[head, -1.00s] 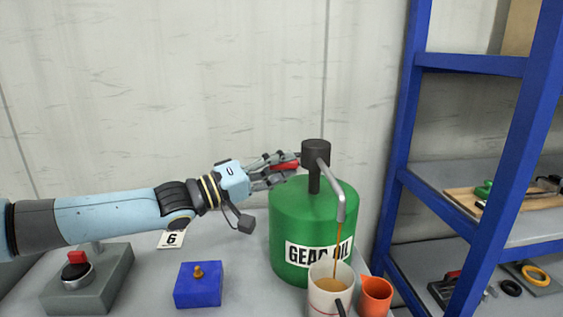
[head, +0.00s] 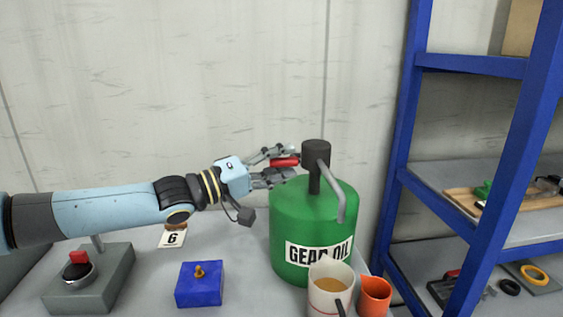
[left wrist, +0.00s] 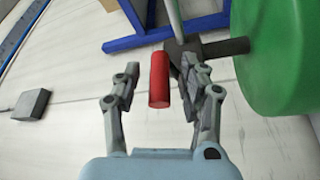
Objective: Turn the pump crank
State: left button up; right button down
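A green gear oil drum (head: 290,222) stands on the table with a dark pump head (head: 316,152) and a grey spout (head: 338,192) on top. The crank's red handle (head: 285,162) sticks out left of the pump head. My left gripper (head: 283,164) is around the red handle. In the left wrist view the red handle (left wrist: 159,80) lies between the open fingers (left wrist: 162,85), with a gap on both sides. A white mug (head: 329,293) under the spout holds amber oil (head: 328,284). No oil runs from the spout. My right gripper is out of view.
An orange cup (head: 375,294) stands right of the mug. A blue shelf rack (head: 405,150) bounds the right.

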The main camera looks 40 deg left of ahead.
pick_arm(q)
jog(key=shift+s, duration=0.1)
jog(key=v, duration=1.2)
dwell(1.1)
